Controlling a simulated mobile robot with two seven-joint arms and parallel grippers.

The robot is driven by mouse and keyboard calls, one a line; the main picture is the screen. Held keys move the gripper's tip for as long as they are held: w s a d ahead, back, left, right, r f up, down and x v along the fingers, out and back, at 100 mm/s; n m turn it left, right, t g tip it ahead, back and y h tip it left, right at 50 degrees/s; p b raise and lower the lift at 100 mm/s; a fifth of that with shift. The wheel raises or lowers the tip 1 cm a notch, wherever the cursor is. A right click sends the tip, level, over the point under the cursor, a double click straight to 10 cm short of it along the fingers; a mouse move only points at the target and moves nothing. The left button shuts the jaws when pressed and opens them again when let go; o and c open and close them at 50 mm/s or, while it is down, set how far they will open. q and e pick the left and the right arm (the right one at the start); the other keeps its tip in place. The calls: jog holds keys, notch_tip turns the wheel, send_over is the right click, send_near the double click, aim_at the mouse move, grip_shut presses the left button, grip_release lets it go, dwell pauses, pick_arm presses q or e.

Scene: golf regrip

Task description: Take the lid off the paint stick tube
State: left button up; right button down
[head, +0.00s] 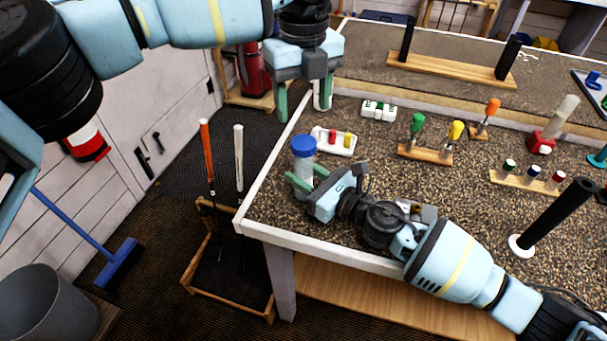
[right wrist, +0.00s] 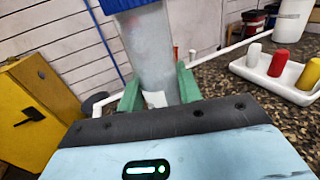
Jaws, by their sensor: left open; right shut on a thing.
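The paint stick tube (head: 301,164) is a pale, see-through cylinder standing near the table's left edge. Its blue lid (head: 303,146) is on top. My right gripper (head: 308,179) is shut around the tube's lower body. In the right wrist view the tube (right wrist: 152,48) stands between the green fingers (right wrist: 158,92), and only the lower rim of the lid (right wrist: 118,4) shows. My left gripper (head: 304,97) is open, fingers pointing down, above and behind the tube, apart from the lid.
A white tray (head: 345,150) with short coloured sticks lies just right of the tube. A white cylinder (head: 320,101) stands by my left gripper's right finger. Wooden racks with coloured-handled tools (head: 425,153) stand further right. Golf clubs (head: 239,150) stand in a floor rack at left.

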aim_at(303, 142)
pick_arm(q)
jog(key=m, duration=0.7)
jog(key=shift+m, duration=0.3)
jog(key=m, duration=0.6)
jog(key=shift+d, duration=0.1)
jog(key=m, duration=0.6)
jog(key=shift+m, duration=0.4)
jog(key=m, duration=0.7)
jog(key=shift+m, duration=0.3)
jog(key=m, duration=0.4)
jog(key=shift+m, duration=0.4)
jog(key=m, duration=0.7)
jog(key=shift+m, duration=0.4)
jog(key=m, duration=0.4)
jog(key=shift+f, duration=4)
